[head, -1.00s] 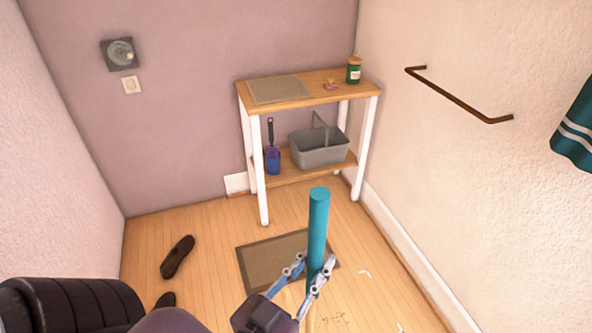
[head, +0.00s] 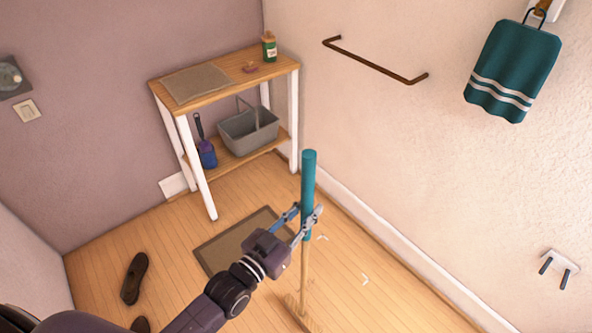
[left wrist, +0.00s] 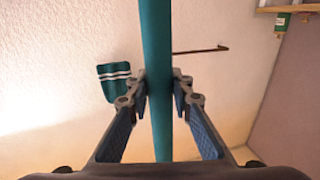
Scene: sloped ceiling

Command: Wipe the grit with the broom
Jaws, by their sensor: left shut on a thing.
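The broom (head: 308,170) stands nearly upright, with a teal upper handle and a wooden lower stick. My left gripper (head: 307,214) is shut on the teal handle near its lower end. In the left wrist view the handle (left wrist: 157,40) runs between the fingers of my left gripper (left wrist: 160,92). The broom's foot is low in the head view, at the floor near the bottom edge, and its head is hard to make out. Small pale bits, perhaps grit (head: 365,279), lie on the floor right of the broom. My right gripper is not in view.
A brown mat (head: 240,240) lies left of the broom. A shelf table (head: 158,84) with a grey basket (head: 247,132) and a blue dustpan (head: 206,152) stands behind. A dark shoe (head: 134,278) lies at left. The right wall has a skirting board (head: 400,257).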

